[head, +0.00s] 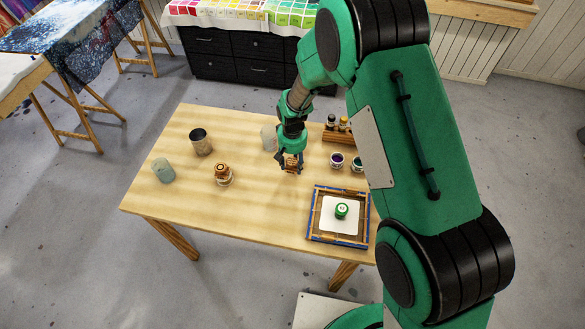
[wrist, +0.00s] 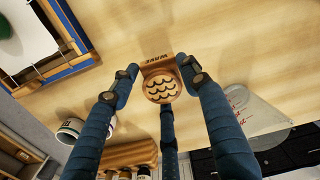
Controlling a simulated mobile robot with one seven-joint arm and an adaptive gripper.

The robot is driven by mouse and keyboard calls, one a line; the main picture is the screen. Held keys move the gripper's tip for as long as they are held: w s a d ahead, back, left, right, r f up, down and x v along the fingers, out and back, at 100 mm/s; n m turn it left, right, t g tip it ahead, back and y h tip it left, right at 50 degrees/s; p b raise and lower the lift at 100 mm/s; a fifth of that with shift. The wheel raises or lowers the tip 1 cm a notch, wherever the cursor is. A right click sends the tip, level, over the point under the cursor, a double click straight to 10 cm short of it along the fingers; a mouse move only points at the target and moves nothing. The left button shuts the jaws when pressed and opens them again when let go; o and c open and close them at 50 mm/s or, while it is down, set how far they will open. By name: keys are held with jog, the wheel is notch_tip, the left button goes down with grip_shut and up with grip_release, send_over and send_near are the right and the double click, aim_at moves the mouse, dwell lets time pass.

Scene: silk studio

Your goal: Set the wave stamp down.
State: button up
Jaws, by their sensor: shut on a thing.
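The wave stamp (wrist: 160,85) is a small wooden block with dark wavy lines on its round face and a "WAVE" label on a plate beside it. My gripper (wrist: 158,78) is shut on it, with blue-sleeved fingers around it in the wrist view. In the head view my gripper (head: 291,158) holds the wooden stamp (head: 292,165) at the middle right of the light wooden table (head: 255,215). I cannot tell whether the stamp touches the tabletop.
Left on the table are a dark tin (head: 201,141), a pale green cylinder (head: 163,170) and another wooden piece (head: 222,176). A translucent cone (head: 268,137) stands behind my gripper. Right are paint pots (head: 337,160), a bottle rack (head: 338,137) and a blue-edged frame (head: 313,218). The front middle is clear.

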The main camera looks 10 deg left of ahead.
aim_at(292, 168)
jog(key=shift+f, duration=1.75)
jog(key=shift+f, duration=0.2)
jog(key=o, duration=1.4)
jog(key=shift+r, duration=0.1)
jog(key=shift+r, duration=0.1)
jog(key=shift+r+p, duration=0.3)
jog(key=shift+r, duration=5.7)
jog(key=shift+r, duration=0.1)
